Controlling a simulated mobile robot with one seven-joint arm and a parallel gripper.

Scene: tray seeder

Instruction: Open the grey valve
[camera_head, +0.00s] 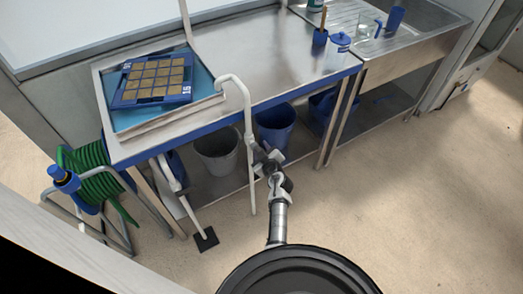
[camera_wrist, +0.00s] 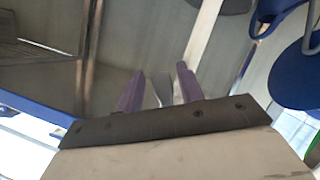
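My gripper (camera_head: 268,158) is beside the white standing pipe (camera_head: 247,115) at the front edge of the workbench. In the wrist view its two purple fingers (camera_wrist: 160,85) are apart. A narrow grey piece (camera_wrist: 162,90) shows between them, with no clear contact on either side. It may be the grey valve or its handle, but I cannot tell for sure. In the head view my gripper and wrist cover this spot, so the valve is not clearly visible there.
The steel workbench (camera_head: 270,60) carries a blue seed tray (camera_head: 153,80) at its left. A grey bucket (camera_head: 217,150) and a blue bucket (camera_head: 274,125) stand below. A green hose reel (camera_head: 88,160) is at the left. The floor at the right is clear.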

